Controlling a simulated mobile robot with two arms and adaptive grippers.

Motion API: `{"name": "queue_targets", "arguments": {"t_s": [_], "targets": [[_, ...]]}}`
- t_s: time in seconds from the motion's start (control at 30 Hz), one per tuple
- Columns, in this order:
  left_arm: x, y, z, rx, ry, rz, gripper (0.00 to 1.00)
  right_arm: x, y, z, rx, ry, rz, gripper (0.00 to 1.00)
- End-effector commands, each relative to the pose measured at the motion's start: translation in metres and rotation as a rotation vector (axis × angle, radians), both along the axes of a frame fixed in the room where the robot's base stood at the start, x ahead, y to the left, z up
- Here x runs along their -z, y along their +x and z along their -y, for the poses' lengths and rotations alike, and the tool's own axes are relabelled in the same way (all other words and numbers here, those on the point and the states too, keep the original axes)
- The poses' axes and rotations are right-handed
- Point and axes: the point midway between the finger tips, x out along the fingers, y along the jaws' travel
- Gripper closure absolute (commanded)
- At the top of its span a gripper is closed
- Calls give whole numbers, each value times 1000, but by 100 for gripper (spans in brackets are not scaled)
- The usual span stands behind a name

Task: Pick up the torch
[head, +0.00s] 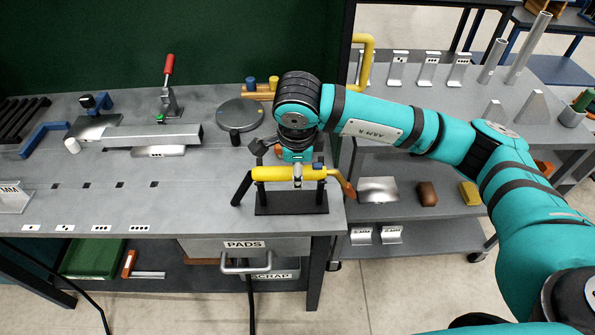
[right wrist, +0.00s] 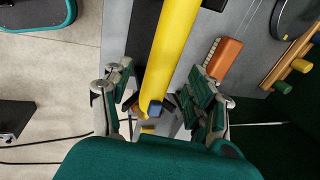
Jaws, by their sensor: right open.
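The torch (head: 275,174) has a yellow tubular body with an orange, bent end at its right. It lies level on a black stand (head: 292,209) near the right front of the grey bench. My right gripper (head: 292,157) is at the torch, its arm reaching in from the right. In the right wrist view, the torch (right wrist: 172,50) runs between the spread green-padded fingers of my right gripper (right wrist: 160,95). The jaws are open, with gaps visible on both sides. Whether a finger touches it I cannot tell. My left gripper is not in view.
A grey turntable disc (head: 240,114) and a wooden rack with pegs (head: 262,92) stand behind. An orange-backed brush (right wrist: 222,58) lies close to the torch in the right wrist view. A red-handled clamp (head: 169,85) and metal bar stand left. The bench's front left is mostly clear.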

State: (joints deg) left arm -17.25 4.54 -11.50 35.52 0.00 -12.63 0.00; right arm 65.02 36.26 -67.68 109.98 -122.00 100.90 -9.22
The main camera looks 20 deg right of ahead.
Motion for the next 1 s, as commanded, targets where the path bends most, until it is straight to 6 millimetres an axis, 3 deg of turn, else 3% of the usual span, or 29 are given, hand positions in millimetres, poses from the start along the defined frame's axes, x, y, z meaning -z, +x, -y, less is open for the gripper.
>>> {"name": "queue_targets", "arguments": {"t_s": [0.07,0.2,0.47,0.9,1.0], "targets": [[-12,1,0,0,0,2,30,9,2,3,2,-1,-6,42],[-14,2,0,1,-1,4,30,27,7,3,0,1,-2,42],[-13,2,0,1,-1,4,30,32,8,3,-1,1,0,42],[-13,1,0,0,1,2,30,31,8,3,0,1,0,96],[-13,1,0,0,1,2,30,31,8,3,-1,2,1,100]]}}
